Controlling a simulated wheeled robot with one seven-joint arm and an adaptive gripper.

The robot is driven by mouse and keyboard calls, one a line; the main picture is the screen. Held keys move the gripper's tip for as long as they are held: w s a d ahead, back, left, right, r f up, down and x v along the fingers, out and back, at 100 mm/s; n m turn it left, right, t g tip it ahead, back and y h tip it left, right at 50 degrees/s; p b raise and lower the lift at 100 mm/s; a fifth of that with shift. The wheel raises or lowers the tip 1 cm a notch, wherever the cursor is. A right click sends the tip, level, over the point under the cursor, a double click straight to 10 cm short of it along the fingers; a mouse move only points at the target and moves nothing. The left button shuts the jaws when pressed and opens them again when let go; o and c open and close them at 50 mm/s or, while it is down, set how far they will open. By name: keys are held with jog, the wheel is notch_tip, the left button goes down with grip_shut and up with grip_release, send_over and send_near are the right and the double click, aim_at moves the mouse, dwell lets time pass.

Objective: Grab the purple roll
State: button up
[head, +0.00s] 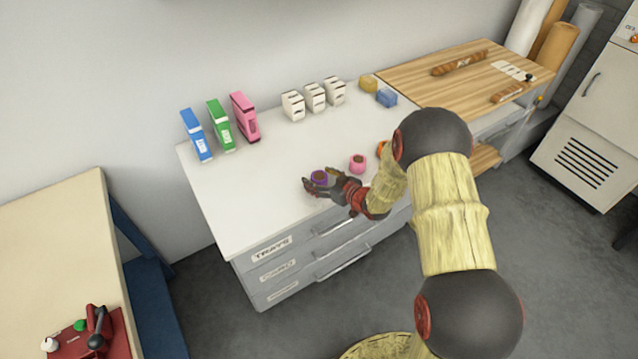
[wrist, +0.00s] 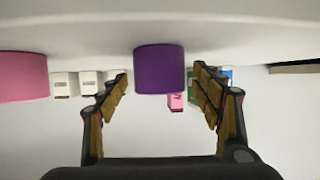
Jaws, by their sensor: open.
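The purple roll (head: 319,177) stands on the white top of the drawer cabinet (head: 240,205), near its front edge. In the head view my gripper (head: 314,184) is right at the roll and partly covers it. In the wrist view the purple roll (wrist: 160,69) lies between the two open fingers of my gripper (wrist: 160,80), near the level of the tips, with a gap on each side. The fingers do not appear to touch it.
A pink roll (head: 357,163) stands close to the right, and an orange roll (head: 382,149) is partly hidden by my arm. Blue, green and pink boxes (head: 244,117) and white boxes (head: 314,97) stand at the back. The cabinet top's left part is clear.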

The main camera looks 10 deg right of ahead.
jog(key=c, duration=0.3)
jog(key=c, duration=1)
jog(key=shift+r, duration=0.1)
